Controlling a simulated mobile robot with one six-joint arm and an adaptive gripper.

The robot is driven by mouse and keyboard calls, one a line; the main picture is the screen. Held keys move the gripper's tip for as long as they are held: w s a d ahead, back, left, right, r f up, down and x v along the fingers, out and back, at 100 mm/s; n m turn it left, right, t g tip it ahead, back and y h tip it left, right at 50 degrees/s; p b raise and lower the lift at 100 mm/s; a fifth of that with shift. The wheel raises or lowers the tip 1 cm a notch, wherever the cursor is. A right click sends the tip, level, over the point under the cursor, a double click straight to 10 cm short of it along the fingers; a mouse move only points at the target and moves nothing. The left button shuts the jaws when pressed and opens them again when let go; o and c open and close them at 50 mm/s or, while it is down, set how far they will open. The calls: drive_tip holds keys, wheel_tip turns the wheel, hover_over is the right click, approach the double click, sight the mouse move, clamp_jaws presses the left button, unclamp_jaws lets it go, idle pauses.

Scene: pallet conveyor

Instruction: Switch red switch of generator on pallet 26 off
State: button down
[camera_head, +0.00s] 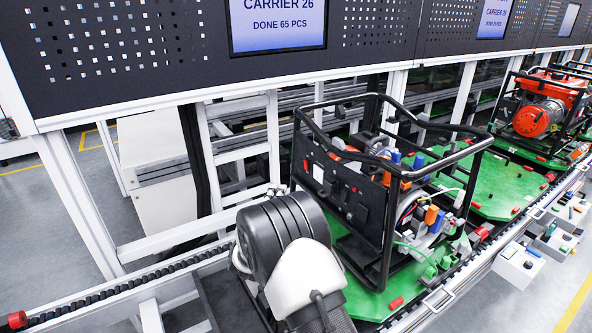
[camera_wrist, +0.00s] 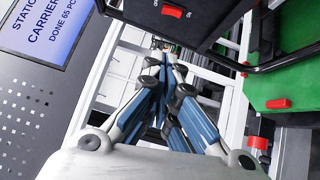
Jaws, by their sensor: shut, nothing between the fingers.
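The generator with a black tube frame (camera_head: 388,270) stands on a green pallet (camera_head: 372,302) in the head view, under a screen (camera_head: 278,24) reading "CARRIER 26". Its dark control panel (camera_head: 340,192) faces left. A red rocker switch (camera_wrist: 172,12) shows at the top edge of the wrist view, on a dark panel; its on or off position is too small to tell. My gripper (camera_wrist: 165,60) is shut and empty. In the wrist view its fingertips appear below the switch and apart from it. In the head view my arm hides most of the gripper.
White frame posts (camera_head: 78,200) and the conveyor rail (camera_head: 130,288) run along the line. An orange-red generator (camera_head: 535,117) stands on another pallet at right. Small control boxes (camera_head: 520,264) sit at the right edge. The frame tube (camera_wrist: 222,62) passes close to the gripper in the wrist view.

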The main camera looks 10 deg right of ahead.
sight(305, 165)
drive_tip(key=s+d+b+x, duration=0.1)
drive_tip(key=d+b+x, duration=0.1)
drive_tip(key=x, duration=1)
drive_tip(key=shift+w+d+r, duration=0.15)
drive_tip(key=shift+d, duration=0.25)
